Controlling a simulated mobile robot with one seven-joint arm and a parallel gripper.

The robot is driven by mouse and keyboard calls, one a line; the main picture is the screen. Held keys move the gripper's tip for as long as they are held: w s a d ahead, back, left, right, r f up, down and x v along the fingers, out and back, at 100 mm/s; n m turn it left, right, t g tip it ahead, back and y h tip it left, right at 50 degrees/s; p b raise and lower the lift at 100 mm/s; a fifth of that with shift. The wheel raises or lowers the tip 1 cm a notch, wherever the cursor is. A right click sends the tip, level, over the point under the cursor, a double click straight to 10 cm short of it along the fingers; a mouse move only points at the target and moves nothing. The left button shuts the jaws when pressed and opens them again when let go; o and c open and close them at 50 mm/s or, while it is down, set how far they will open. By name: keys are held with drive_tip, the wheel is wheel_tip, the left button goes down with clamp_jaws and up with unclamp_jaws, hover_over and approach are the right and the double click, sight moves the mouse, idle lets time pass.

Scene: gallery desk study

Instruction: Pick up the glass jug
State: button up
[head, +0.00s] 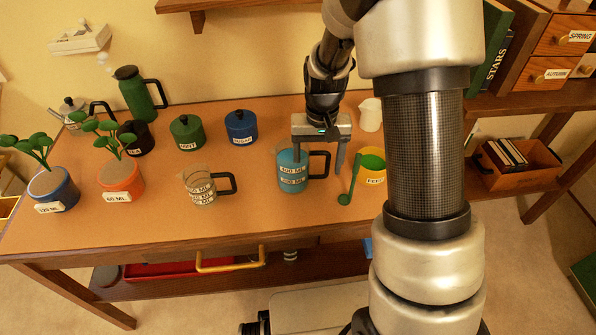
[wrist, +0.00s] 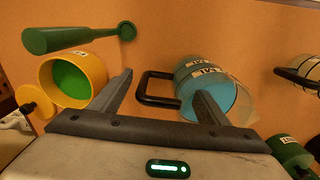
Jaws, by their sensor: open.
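A glass jug with blue contents, measure labels and a black handle (head: 292,178) stands upright on the desk. It also shows in the wrist view (wrist: 205,75). My gripper (head: 319,160) is open above it, pointing down. In the wrist view my gripper (wrist: 164,84) has the jug's black handle between its fingertips. One finger overlaps the jug body; I cannot tell whether it touches. A second, clear jug with measure labels and a black handle (head: 199,190) stands to the left, and its edge shows in the wrist view (wrist: 308,68).
A yellow cup with green inside (head: 372,162) and a green scoop (head: 347,188) are close right of the blue jug. Blue (head: 240,128), green (head: 186,133) and black (head: 137,138) canisters stand behind. Potted plants (head: 120,180) are at left. The desk front (head: 250,222) is clear.

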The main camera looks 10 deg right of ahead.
drive_tip(key=shift+f, duration=0.85)
drive_tip(key=shift+w, duration=0.1)
drive_tip(key=c, duration=1.7)
drive_tip(key=shift+r, duration=0.1)
wheel_tip(320, 180, up, 10)
drive_tip(key=shift+f+p, duration=0.1)
drive_tip(key=shift+p, duration=0.95)
drive_tip(key=shift+n, duration=0.6)
drive_tip(key=r, duration=0.1)
drive_tip(key=d+r, duration=0.1)
drive_tip(key=r, duration=0.2)
drive_tip(key=shift+s+d+r, duration=0.3)
drive_tip(key=shift+s, duration=0.1)
drive_tip(key=shift+a, duration=0.1)
